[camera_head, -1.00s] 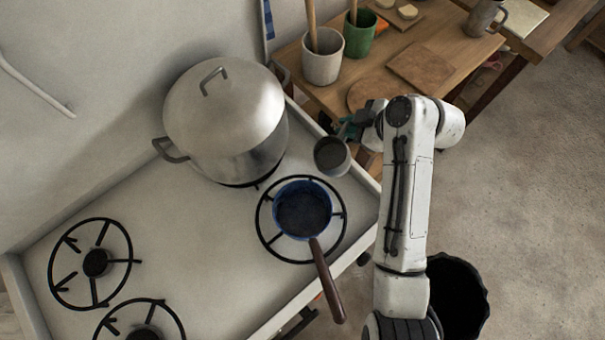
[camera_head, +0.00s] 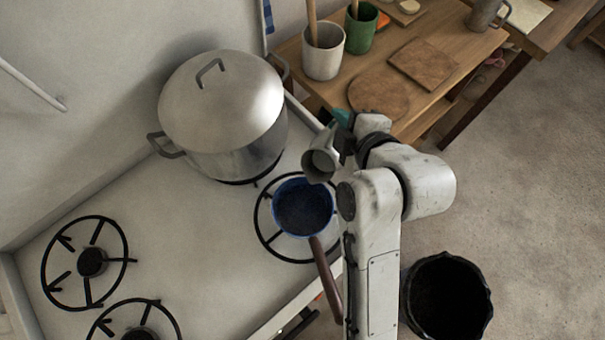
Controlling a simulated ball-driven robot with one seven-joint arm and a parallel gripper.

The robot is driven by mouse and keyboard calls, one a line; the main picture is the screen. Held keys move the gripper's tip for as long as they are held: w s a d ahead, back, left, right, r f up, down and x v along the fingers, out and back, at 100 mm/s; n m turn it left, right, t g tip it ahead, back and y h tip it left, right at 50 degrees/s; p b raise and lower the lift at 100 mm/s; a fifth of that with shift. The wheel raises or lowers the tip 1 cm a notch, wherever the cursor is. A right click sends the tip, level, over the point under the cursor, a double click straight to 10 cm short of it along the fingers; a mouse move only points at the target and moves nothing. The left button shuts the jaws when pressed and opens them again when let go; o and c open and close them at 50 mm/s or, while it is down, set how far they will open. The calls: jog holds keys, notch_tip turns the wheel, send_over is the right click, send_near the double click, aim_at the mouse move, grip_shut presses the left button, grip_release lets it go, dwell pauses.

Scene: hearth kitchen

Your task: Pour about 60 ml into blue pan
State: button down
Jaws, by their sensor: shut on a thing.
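The blue pan (camera_head: 276,213) sits on the front right burner of the stove, its brown handle pointing down toward the front edge. Its inside looks dark; I cannot tell how much liquid is in it. My gripper (camera_head: 345,140) is shut on a grey metal cup (camera_head: 322,160), just above and to the upper right of the pan. The cup is tilted, its mouth turned toward the pan and the camera. No stream of liquid shows. My fingers are partly hidden by the arm and the cup.
A large lidded pot (camera_head: 222,115) stands on the burner behind the pan, close to the cup. A wooden table (camera_head: 445,85) with boards and a white crock (camera_head: 322,58) is at the upper right. A black bin (camera_head: 446,297) stands on the floor.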

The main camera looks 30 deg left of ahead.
aim_at(338, 127)
jog(key=shift+s+r+n+t+y+b, duration=0.3)
jog(key=shift+s+r+n+t+b, duration=0.45)
jog(key=shift+b, duration=0.55)
jog(key=shift+s+r+t+b, duration=0.25)
jog(key=shift+s+r+b, duration=0.1)
jog(key=shift+b, duration=0.15)
jog(key=shift+s+r+n+t+y+b, duration=0.15)
jog(key=shift+s+r+n+t+b, duration=0.2)
jog(key=shift+s, duration=0.25)
jog(key=shift+s+r+n+t+y+b, duration=0.15)
jog(key=shift+s+r+b, duration=0.1)
jog(key=shift+s+b, duration=0.25)
jog(key=shift+s+r, duration=0.1)
jog(key=shift+s, duration=0.3)
jog(key=shift+s+a+r+n+t+y+b, duration=0.1)
jog(key=shift+s+r+n+t+y+b, duration=0.2)
jog(key=shift+s+n+t+b, duration=0.25)
dwell(0.7)
